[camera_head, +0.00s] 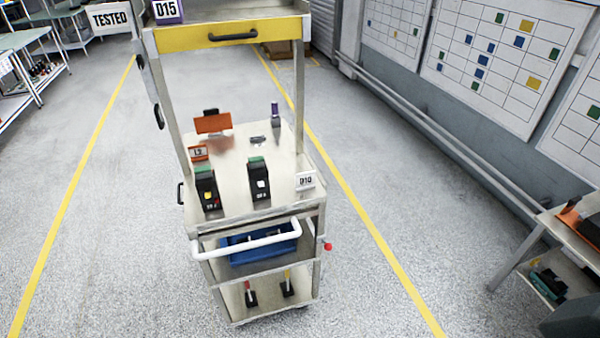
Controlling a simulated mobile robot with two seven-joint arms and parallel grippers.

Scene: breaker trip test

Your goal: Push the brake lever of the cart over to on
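The cart (204,226) stands in the middle of the head view, with a beige work top, an upper shelf and lower shelves. A small red knob (327,246) sticks out on the right side of the cart, below the work top, and looks like the end of the brake lever. Its shaft is mostly hidden, and I cannot tell whether it is at on or off. A white push handle (246,246) runs across the cart's front. Neither of my grippers is in view.
Black breakers (260,180) stand on the cart's top, with a blue bin (262,250) below. A side table (562,228) stands at the right. Grey floor between yellow lines (372,237) is clear in front and right of the cart. Shelving (30,80) stands far left.

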